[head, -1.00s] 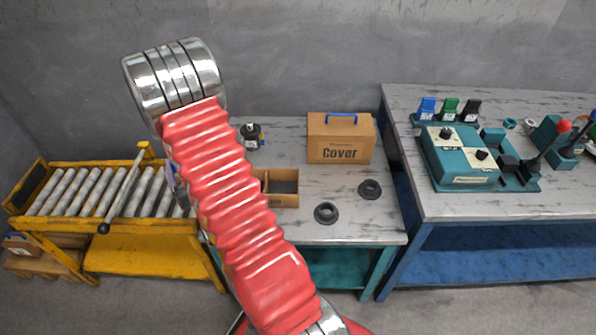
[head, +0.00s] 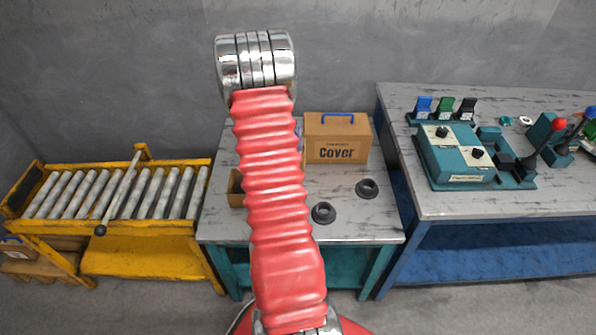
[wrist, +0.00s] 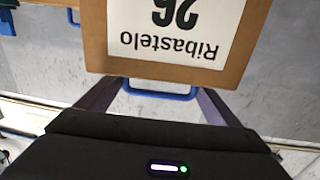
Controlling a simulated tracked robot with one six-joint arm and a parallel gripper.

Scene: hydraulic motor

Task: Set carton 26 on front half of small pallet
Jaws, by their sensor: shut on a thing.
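Carton 26 (wrist: 178,28), brown with a white label reading "Ribastelo 26" upside down, fills the top of the wrist view. Its blue handle (wrist: 160,94) is between the fingers of my gripper (wrist: 160,97), which is shut on it. The head view does not show my gripper or this carton; my red arm hides that area. A low wooden pallet (head: 45,269) shows at the far left on the floor, partly behind the yellow frame.
A yellow roller conveyor (head: 120,232) stands at left. On the middle table (head: 350,228) are a "Cover" carton (head: 338,140) and two dark rings (head: 323,212). The blue bench (head: 460,205) at right holds a teal control box (head: 455,157). Bare floor shows in front.

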